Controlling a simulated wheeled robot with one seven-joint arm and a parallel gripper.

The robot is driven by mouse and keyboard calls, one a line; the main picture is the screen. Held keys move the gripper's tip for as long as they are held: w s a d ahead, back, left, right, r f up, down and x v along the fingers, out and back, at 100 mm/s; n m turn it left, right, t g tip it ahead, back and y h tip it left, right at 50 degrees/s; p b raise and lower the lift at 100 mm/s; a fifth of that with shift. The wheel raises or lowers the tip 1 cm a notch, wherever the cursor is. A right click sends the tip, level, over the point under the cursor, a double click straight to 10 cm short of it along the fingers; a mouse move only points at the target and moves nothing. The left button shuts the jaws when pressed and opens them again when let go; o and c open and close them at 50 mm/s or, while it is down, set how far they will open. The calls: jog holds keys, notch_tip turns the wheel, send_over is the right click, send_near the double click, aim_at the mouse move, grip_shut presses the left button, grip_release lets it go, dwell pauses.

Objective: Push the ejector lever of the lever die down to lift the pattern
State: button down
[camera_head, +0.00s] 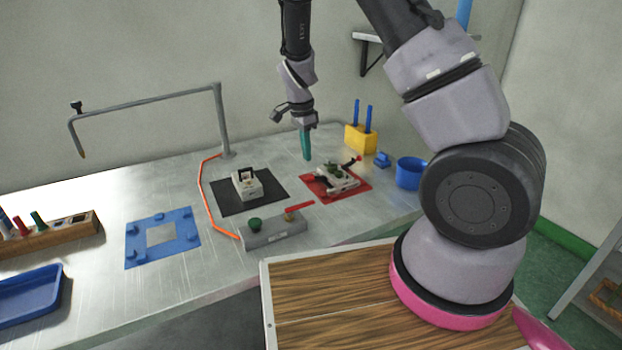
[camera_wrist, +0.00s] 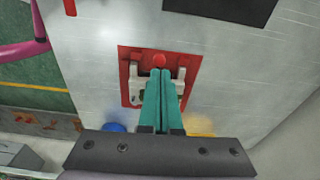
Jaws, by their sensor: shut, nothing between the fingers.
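The lever die (camera_head: 337,180) is a pale block on a red mat (camera_head: 363,196) at the right of the bench. It has a green part on top and a dark lever with a red knob (camera_head: 357,158) sticking up at its right. My gripper (camera_head: 307,158) has teal fingers, shut and empty, pointing down above and behind the die. In the wrist view the shut fingers (camera_wrist: 160,75) cover the middle of the die (camera_wrist: 136,85). The pattern cannot be made out clearly.
A white die (camera_head: 247,184) sits on a black mat (camera_head: 272,189) to the left. A grey block (camera_head: 275,232) with a green knob and red handle stands in front. A blue cup (camera_head: 409,173) and yellow holder (camera_head: 360,139) stand right and behind. Bare bench lies between the mats.

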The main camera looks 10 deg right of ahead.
aim_at(309, 176)
jog(key=shift+d+f, duration=0.2)
jog(key=shift+f, duration=1.35)
jog(key=shift+d+f, duration=0.15)
jog(key=shift+f, duration=1.35)
notch_tip(309, 176, down, 2)
jog(key=shift+f, duration=0.1)
jog(key=a, duration=0.1)
jog(key=a+r, duration=0.1)
jog(key=a, duration=0.1)
jog(key=shift+s+r, duration=0.2)
jog(key=shift+s, duration=0.2)
jog(key=shift+d, duration=0.1)
notch_tip(309, 176, up, 11)
jog(key=a, duration=0.1)
jog(key=shift+s+f, duration=0.15)
